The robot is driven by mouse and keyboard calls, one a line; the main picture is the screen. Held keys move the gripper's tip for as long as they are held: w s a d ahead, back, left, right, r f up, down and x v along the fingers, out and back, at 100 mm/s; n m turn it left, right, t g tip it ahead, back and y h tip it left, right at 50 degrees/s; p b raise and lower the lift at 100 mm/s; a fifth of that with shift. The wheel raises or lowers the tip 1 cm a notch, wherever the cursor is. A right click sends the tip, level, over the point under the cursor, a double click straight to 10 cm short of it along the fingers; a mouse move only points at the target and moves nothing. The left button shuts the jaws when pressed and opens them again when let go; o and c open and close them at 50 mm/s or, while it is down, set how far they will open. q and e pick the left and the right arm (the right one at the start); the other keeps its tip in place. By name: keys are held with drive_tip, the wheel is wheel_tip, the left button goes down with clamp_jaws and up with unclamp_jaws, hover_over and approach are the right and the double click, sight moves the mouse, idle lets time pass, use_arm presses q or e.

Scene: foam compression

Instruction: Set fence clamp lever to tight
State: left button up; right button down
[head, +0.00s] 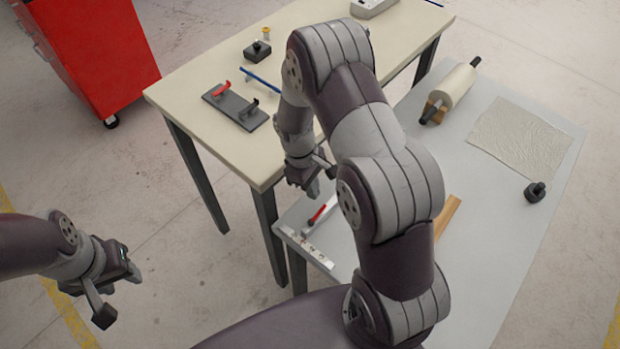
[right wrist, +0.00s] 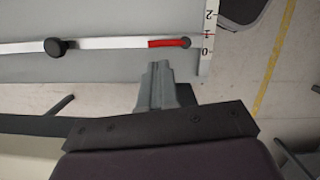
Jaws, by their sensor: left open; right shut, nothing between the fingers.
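A pale fence bar (head: 333,201) lies on the grey table, with a red lever or grip (head: 318,214) near its end. In the right wrist view, the bar (right wrist: 105,45) runs across the top, with the red part (right wrist: 167,43) lying in line along it and a round black knob (right wrist: 56,47) farther left. My right gripper (head: 312,187) is shut and empty, just beyond the red part in the head view. Its fingers (right wrist: 159,75) point toward the bar and appear apart from it. My left gripper (head: 122,293) is open and empty, over the floor at lower left.
A scale strip (head: 305,248) runs along the grey table's edge. A roll (head: 452,88), a grey sheet (head: 520,138) and a black knobbed weight (head: 535,192) lie on that table. A dark plate with red and black handles (head: 238,108) sits on the beige table. My right arm hides the middle.

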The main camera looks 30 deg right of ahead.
sight(318, 214)
drive_tip(key=shift+x, duration=2.2)
